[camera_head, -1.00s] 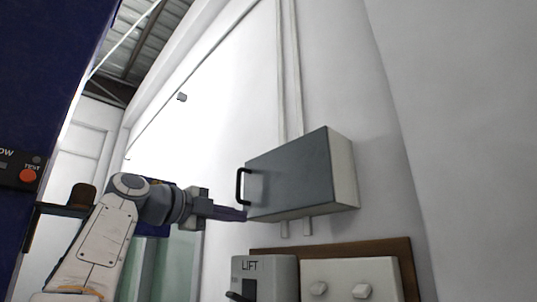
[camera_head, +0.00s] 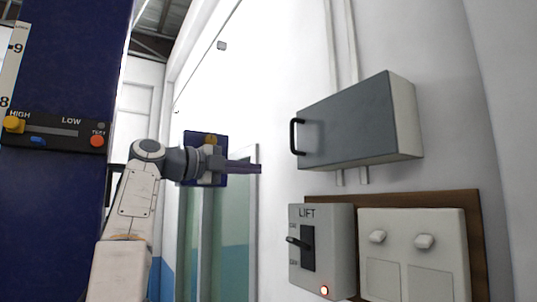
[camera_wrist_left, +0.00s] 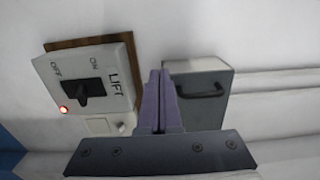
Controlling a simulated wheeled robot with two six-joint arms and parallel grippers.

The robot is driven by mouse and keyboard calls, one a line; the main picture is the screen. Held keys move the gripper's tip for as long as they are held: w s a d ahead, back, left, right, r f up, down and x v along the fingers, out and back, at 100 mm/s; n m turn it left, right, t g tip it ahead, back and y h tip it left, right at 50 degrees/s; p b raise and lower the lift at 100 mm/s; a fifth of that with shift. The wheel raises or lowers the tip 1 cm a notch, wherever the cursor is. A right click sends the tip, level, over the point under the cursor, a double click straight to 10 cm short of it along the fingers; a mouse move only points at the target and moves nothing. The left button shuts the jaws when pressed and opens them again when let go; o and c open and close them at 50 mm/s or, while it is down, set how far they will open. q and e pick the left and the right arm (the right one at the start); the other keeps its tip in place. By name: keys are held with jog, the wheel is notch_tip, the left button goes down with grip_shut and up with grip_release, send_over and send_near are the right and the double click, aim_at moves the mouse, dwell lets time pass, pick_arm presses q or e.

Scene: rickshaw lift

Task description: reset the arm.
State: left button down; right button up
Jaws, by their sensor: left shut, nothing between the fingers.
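My left gripper (camera_head: 258,169) is shut and empty, its purple fingers pressed together and pointing right in the head view. It hangs in the air to the left of the grey wall cabinet (camera_head: 345,125), apart from it. In the left wrist view the shut fingers (camera_wrist_left: 160,88) rise in the middle, in front of the cabinet (camera_wrist_left: 204,100) and beside the LIFT switch box (camera_wrist_left: 88,75). The LIFT box (camera_head: 318,250) shows a black lever (camera_head: 298,243) and a lit red lamp (camera_head: 324,290). My right gripper is out of view.
A white box with two knobs (camera_head: 415,270) sits right of the LIFT box on a brown board (camera_head: 478,240). A dark blue column (camera_head: 65,80) with a HIGH/LOW panel (camera_head: 55,133) stands at the left. A blue plate (camera_head: 190,140) shows behind the gripper. Conduits run up the wall.

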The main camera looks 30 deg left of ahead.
pick_arm(q)
jog(key=shift+w+a, duration=0.35)
jog(key=shift+a, duration=0.45)
